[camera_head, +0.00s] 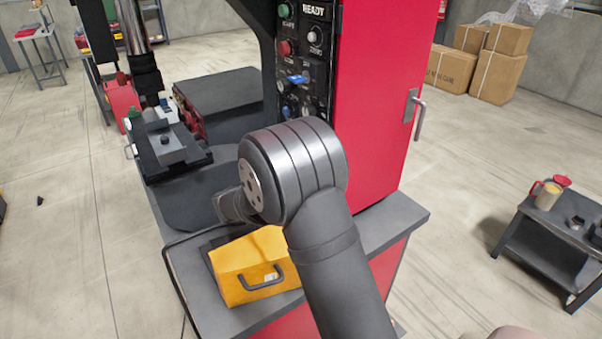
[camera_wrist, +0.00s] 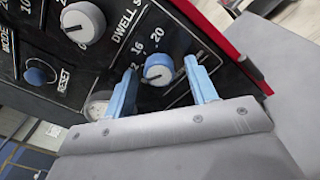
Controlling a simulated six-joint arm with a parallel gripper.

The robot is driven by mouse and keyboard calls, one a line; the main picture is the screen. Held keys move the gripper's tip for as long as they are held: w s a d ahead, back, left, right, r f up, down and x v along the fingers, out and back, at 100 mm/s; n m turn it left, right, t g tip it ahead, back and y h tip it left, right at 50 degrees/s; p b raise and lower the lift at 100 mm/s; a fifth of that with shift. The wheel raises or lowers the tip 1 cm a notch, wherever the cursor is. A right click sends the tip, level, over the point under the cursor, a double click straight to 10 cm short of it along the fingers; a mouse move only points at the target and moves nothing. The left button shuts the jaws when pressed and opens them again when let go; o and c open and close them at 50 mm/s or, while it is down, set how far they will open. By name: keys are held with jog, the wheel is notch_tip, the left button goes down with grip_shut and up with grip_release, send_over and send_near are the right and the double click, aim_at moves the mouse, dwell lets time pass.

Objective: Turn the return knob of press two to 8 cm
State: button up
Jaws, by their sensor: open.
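In the wrist view, a small round knob (camera_wrist: 158,72) with a blue and pale face sits on the black panel. The numbers 16 and 20 show above it, with a partly cut-off number ending in 2 to the left. Its name label is not visible, so I cannot confirm it is the return knob, and its exact pointer setting is unclear. My gripper (camera_wrist: 161,78) is open, one blue finger on each side of this knob; I cannot tell whether they touch it. In the head view, my arm hides most of the gripper near press two's control panel (camera_head: 304,50).
A larger pale knob (camera_wrist: 84,23) beside a DWELL S label and a blue RESET button (camera_wrist: 37,75) are close by. A red cabinet (camera_head: 385,90) stands right of the panel. A yellow box (camera_head: 240,262) lies on the bench below my arm.

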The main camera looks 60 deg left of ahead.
jog(key=c, duration=1)
jog(key=shift+o, duration=0.2)
jog(key=shift+n, duration=2.9)
jog(key=o, duration=1)
jog(key=shift+c, duration=0.2)
